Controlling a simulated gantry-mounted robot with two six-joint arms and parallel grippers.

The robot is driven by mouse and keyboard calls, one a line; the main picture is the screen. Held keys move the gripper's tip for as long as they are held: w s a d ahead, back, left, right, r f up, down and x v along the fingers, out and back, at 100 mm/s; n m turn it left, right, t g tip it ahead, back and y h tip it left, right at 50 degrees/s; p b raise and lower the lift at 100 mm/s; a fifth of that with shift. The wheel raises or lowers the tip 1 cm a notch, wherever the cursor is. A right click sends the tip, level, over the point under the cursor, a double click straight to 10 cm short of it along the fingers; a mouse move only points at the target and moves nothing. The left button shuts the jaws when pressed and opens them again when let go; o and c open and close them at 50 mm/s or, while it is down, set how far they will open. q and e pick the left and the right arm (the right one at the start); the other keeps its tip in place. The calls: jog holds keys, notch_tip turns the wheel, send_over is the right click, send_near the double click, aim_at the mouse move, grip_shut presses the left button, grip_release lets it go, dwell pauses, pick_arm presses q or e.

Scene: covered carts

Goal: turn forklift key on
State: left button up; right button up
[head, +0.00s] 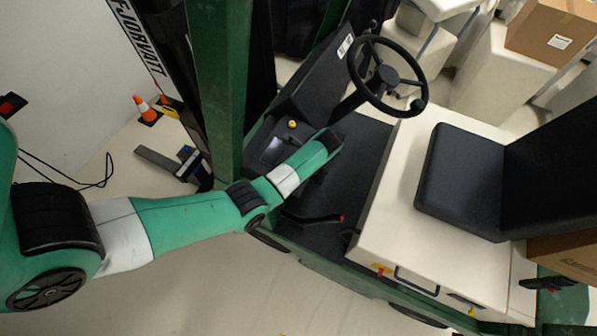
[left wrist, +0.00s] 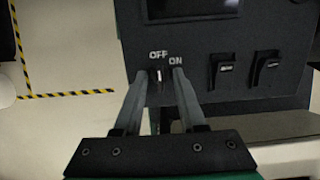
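The forklift (head: 345,152) stands in the middle of the head view, with its steering wheel (head: 388,76) above a dark console. My left arm reaches from the left to the console; its gripper and the key are hidden there in the head view. In the left wrist view, the key (left wrist: 159,78) is a small upright light piece on the dark panel (left wrist: 220,30), below the OFF and ON labels. It points up toward OFF. My left gripper (left wrist: 161,75) is open, with one fingertip on each side of the key and gaps visible between. My right gripper does not show.
Two rocker switches (left wrist: 226,69) sit right of the key, and a dark screen (left wrist: 190,7) is above it. A green mast post (head: 221,80) rises beside my arm. The black seat (head: 465,180) is at the right. Cones (head: 143,108) stand on the floor.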

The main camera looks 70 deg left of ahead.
pick_arm(q)
grip_shut()
jog(key=shift+m, duration=0.4)
jog(key=m+t, duration=0.1)
jog(key=m, duration=0.4)
jog(key=shift+y, duration=0.3)
jog(key=m+t, duration=0.1)
jog(key=m, duration=0.5)
jog(key=shift+s, duration=0.1)
jog(key=shift+m, duration=0.3)
dwell(0.3)
grip_release()
